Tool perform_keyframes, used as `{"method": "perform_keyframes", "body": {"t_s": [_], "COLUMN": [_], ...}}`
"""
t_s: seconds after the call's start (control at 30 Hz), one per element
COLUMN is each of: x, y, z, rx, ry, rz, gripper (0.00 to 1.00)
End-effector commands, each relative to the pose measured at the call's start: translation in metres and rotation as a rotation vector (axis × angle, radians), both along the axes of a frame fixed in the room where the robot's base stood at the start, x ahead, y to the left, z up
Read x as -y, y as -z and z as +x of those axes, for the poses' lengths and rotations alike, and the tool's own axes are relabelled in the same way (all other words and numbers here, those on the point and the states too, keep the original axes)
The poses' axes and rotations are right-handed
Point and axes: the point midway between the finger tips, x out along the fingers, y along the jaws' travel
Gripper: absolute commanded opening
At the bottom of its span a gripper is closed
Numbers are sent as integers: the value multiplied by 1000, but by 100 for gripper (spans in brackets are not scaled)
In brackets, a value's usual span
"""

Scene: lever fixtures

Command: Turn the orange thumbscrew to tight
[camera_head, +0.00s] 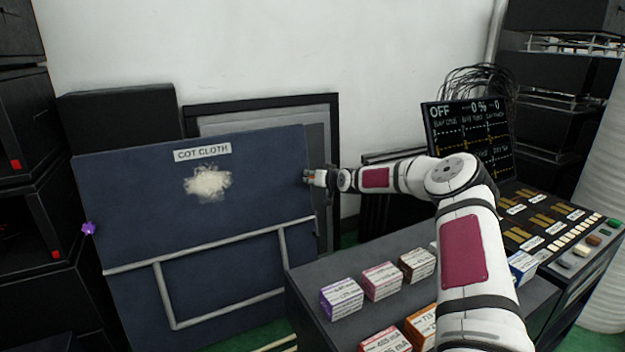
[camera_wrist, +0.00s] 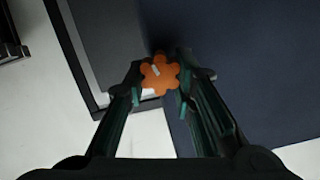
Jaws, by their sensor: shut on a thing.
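The orange thumbscrew (camera_wrist: 160,74) is a lobed knob with a pale mark on its face, at the right edge of the dark blue cot cloth panel (camera_head: 130,190). My gripper (camera_wrist: 160,82) is shut on it, with one finger on each side of the knob in the wrist view. In the head view my gripper (camera_head: 307,177) is at the panel's right edge, and the thumbscrew is mostly hidden there. A purple knob (camera_head: 88,228) is on the panel's left edge, away from my gripper.
A pale frayed patch (camera_head: 208,183) and a label (camera_head: 202,153) are on the panel, with a grey tube frame (camera_head: 215,243) below. Several small boxes (camera_head: 342,298) stand on a dark bench under my arm. A control desk with a screen (camera_head: 470,140) is at right.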

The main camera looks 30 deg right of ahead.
Motion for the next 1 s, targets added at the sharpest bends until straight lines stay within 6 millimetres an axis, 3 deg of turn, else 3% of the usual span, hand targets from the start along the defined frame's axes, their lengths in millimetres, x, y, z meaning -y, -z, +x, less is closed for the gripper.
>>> {"method": "perform_keyframes", "body": {"t_s": [0.43, 1.0], "x": [2, 2], "y": [2, 2], "z": [0, 0], "rx": [9, 10], "ry": [52, 61], "rz": [242, 284], "gripper": [0, 0]}}
